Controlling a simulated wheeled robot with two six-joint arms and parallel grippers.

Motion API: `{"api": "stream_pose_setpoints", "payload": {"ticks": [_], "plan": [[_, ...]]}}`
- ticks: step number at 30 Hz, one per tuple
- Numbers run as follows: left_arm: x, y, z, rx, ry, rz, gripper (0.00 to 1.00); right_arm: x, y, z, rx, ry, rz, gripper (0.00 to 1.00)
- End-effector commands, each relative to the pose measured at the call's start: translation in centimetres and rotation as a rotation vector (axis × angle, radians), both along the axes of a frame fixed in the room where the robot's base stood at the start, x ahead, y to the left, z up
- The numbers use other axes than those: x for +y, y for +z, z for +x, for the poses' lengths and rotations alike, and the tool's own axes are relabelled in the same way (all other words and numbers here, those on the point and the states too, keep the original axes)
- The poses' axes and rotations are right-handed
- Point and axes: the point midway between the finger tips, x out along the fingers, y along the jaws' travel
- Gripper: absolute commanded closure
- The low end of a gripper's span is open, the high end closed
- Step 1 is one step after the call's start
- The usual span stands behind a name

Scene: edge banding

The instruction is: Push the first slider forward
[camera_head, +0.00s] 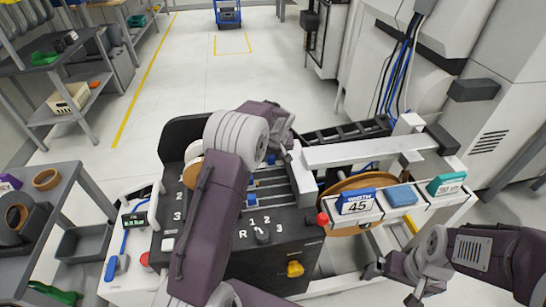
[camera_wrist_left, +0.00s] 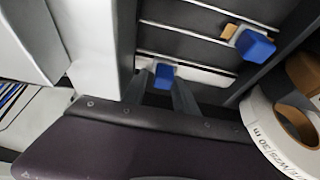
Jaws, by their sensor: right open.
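The dark control panel (camera_head: 285,242) carries slots marked 1, 2 and 3, with small blue slider knobs (camera_head: 252,201) partly behind my left arm. In the left wrist view, one blue knob (camera_wrist_left: 163,75) lies right at the dark fingers of my left gripper (camera_wrist_left: 166,95), and another blue knob (camera_wrist_left: 256,45) sits further right. In the head view the left fingertips are hidden near the slots. My right gripper (camera_head: 392,283) is open and empty at the lower right, away from the panel.
A metal arm (camera_head: 370,151) and a brown roll (camera_head: 350,184) stand right of the slots. In the left wrist view, a white tape roll (camera_wrist_left: 262,125) is at the right.

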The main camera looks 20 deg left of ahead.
Motion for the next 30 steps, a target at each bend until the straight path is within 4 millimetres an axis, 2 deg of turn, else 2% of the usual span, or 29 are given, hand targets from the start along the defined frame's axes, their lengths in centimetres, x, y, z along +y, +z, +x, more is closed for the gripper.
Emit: {"api": "stream_pose_setpoints", "payload": {"ticks": [6, 12, 27, 29, 30], "plan": [[-1.0, 4.6, -1.5, -0.005, -0.001, 0.000, 0.65, 0.0, 0.4, 0.0, 0.000, 0.000, 0.000, 0.00], [-1.7, 7.4, -2.5, -0.003, -0.002, -0.001, 0.65, 0.0, 0.5, 0.0, 0.000, 0.000, 0.000, 0.00], [-1.7, 7.8, -2.7, 0.000, -0.001, 0.000, 0.65, 0.0, 0.6, 0.0, 0.000, 0.000, 0.000, 0.00], [-1.8, 8.5, -2.7, -0.005, -0.002, -0.001, 0.65, 0.0, 1.0, 0.0, 0.000, 0.000, 0.000, 0.00], [-1.8, 9.4, -2.6, -0.017, -0.002, -0.001, 0.65, 0.0, 1.4, 0.0, 0.000, 0.000, 0.000, 0.00]]}}
